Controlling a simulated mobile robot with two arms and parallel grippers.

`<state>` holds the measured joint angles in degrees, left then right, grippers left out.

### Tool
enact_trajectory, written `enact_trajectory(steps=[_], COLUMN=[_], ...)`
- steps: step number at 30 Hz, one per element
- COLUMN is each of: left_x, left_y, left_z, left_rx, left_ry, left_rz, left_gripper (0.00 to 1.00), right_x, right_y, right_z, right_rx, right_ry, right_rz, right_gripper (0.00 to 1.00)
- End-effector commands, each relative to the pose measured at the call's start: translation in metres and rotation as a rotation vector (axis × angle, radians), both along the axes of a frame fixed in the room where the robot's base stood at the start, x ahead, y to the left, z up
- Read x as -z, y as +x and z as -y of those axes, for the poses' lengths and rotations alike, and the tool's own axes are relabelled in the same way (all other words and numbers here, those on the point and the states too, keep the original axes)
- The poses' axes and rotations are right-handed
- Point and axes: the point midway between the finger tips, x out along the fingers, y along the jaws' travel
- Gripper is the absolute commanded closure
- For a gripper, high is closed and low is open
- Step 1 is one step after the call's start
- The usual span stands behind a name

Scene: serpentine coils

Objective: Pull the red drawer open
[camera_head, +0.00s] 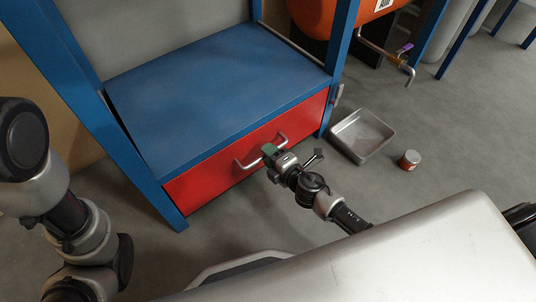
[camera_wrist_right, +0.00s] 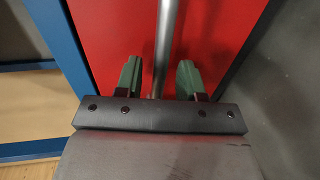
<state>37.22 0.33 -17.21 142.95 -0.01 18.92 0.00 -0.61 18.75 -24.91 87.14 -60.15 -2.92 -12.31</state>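The red drawer (camera_head: 208,179) sits under the blue top of a blue-framed bench, and its front looks flush with the frame, so it appears closed. A silver bar handle (camera_head: 246,165) stands out from the drawer front. My right gripper (camera_head: 269,150) is at the handle's middle. In the right wrist view, its green fingers (camera_wrist_right: 159,78) are open on either side of the handle bar (camera_wrist_right: 165,40), with a gap showing on both sides. The red drawer front (camera_wrist_right: 215,35) lies beyond the fingers. My left arm shows at the left, but its gripper is not in view.
The blue bench top (camera_head: 210,95) lies above the drawer. An orange tank (camera_head: 335,18) with a pipe and tap stands behind. The grey floor before the drawer is partly clear.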

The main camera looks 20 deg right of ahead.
Motion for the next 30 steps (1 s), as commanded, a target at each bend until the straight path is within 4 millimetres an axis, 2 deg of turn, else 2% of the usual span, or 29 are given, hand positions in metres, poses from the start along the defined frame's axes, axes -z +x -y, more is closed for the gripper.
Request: enact_trajectory(steps=[3,12,20,30], left_x=[0.0002,-0.0017,-0.0015,-0.0004], left_y=[-0.0022,-0.0031,-0.0033,-0.0028], left_z=[0.0002,0.0005,0.0004,0.0002], left_rx=[-0.001,-0.001,-0.001,0.000], left_ry=[0.001,0.002,0.002,0.001], left_rz=[0.007,0.010,0.010,0.009], left_gripper=[0.51,0.51,0.51,0.51], right_x=[0.0020,0.0019,0.0018,0.0026], right_y=[0.0076,0.0089,0.0088,0.0084], right_z=[-0.0024,-0.0031,-0.0031,-0.0002], right_rx=[0.001,0.001,0.001,0.001], right_ry=[-0.001,-0.001,-0.001,-0.001], right_rz=[0.000,-0.001,-0.001,-0.002], right_gripper=[0.61,0.61,1.00,1.00])
